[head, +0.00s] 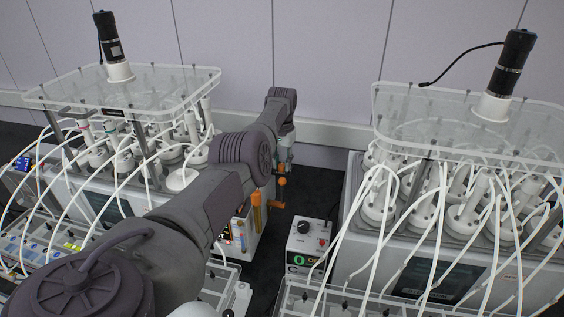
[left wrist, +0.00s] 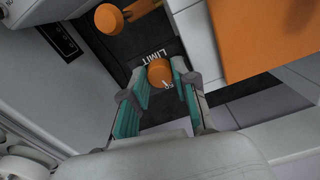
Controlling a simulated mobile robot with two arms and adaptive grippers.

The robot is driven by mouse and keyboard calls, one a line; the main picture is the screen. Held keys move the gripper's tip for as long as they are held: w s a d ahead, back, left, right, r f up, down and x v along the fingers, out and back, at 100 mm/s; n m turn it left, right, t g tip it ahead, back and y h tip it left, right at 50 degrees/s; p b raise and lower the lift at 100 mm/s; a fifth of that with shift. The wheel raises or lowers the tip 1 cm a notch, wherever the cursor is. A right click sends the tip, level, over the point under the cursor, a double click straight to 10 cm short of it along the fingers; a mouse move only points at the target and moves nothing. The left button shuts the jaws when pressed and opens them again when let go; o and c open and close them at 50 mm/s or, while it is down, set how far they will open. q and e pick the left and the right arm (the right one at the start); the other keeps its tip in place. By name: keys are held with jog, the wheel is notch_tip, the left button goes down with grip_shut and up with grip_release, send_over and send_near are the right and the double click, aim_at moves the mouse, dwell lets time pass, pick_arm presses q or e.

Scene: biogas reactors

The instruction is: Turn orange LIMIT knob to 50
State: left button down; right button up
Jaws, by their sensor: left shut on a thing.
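The orange LIMIT knob (left wrist: 160,73) is in the middle of the left wrist view, between my fingertips. The white word LIMIT (left wrist: 154,55) is on the dark panel beside it, and a small white marking like "50" shows close to the knob's lower edge. My left gripper (left wrist: 161,80) has its teal-padded fingers on both sides of the knob and is shut on it. In the head view my left arm reaches across to the back middle, with the gripper (head: 285,155) pointing down; I cannot make out the LIMIT knob there. My right gripper is not in view.
Another orange round part (left wrist: 109,18) and a large orange surface (left wrist: 250,35) are close to the fingers.

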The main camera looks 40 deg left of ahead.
aim_at(283, 165)
pick_arm(q)
jog(key=shift+r+m, duration=0.1)
jog(key=shift+m, duration=1.1)
jog(key=c, duration=0.9)
grip_release()
jog(key=shift+w+r, duration=0.1)
jog(key=shift+r, duration=0.45)
notch_tip(283, 165, up, 7)
jog(key=shift+d+f, duration=0.1)
